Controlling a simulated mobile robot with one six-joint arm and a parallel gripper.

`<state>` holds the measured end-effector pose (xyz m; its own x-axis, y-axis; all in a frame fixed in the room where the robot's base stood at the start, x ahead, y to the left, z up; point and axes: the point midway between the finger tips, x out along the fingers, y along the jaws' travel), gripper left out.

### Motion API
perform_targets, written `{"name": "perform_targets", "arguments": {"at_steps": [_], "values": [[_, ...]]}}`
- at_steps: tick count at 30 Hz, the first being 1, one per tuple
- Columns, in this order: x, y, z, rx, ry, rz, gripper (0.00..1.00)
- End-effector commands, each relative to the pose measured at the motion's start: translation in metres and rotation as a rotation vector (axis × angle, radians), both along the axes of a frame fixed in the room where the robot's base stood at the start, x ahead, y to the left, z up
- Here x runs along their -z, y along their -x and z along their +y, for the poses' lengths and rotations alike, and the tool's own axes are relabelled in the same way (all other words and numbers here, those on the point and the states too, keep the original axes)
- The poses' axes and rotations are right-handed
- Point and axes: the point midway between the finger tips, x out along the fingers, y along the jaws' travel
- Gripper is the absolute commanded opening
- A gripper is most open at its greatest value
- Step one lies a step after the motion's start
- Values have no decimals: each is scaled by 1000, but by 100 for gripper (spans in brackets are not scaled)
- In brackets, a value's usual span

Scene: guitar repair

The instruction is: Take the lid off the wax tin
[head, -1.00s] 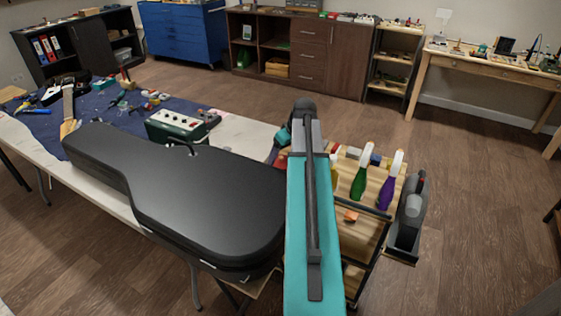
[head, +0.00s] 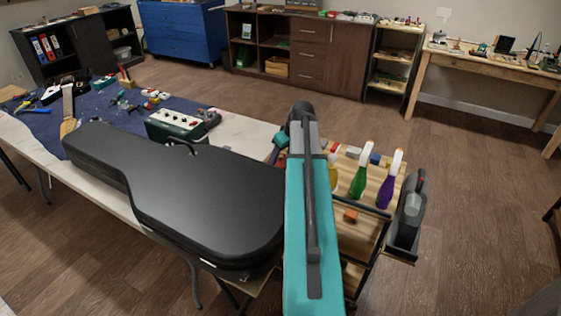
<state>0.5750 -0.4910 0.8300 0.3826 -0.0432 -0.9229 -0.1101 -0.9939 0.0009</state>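I cannot pick out the wax tin or its lid in the head view; nothing there is clear enough to name as that tin. My teal arm stretches up the middle of the picture and covers part of the cart and the table end. A small teal wrist part of mine shows just left of the arm's far end. My gripper's fingers do not show; the arm hides that area.
A black guitar case (head: 205,195) fills the table's near side. A green box with knobs (head: 175,125) and small tools on a blue mat (head: 45,122) lie beyond. Right of my arm, a wooden cart (head: 355,235) holds a green spray bottle (head: 361,172) and a purple one (head: 388,183).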

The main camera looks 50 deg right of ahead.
Motion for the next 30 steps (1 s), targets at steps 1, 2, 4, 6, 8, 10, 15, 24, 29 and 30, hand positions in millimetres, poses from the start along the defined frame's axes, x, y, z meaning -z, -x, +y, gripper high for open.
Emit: {"name": "perform_targets", "arguments": {"at_steps": [1, 2, 4, 6, 8, 10, 15, 24, 29, 30], "values": [[1, 0, 0, 0, -1, 2, 40], [1, 0, 0, 0, -1, 2, 35], [2, 1, 0, 0, -1, 3, 23], [2, 1, 0, 0, -1, 4, 11], [3, 1, 0, 0, -1, 5, 1], [4, 1, 0, 0, -2, 6, 0], [5, 1, 1, -2, -3, 8, 0], [6, 2, 2, -3, -6, 11, 0], [1, 2, 2, -3, -6, 11, 0], [-1, 2, 2, -3, -6, 11, 0]]}}
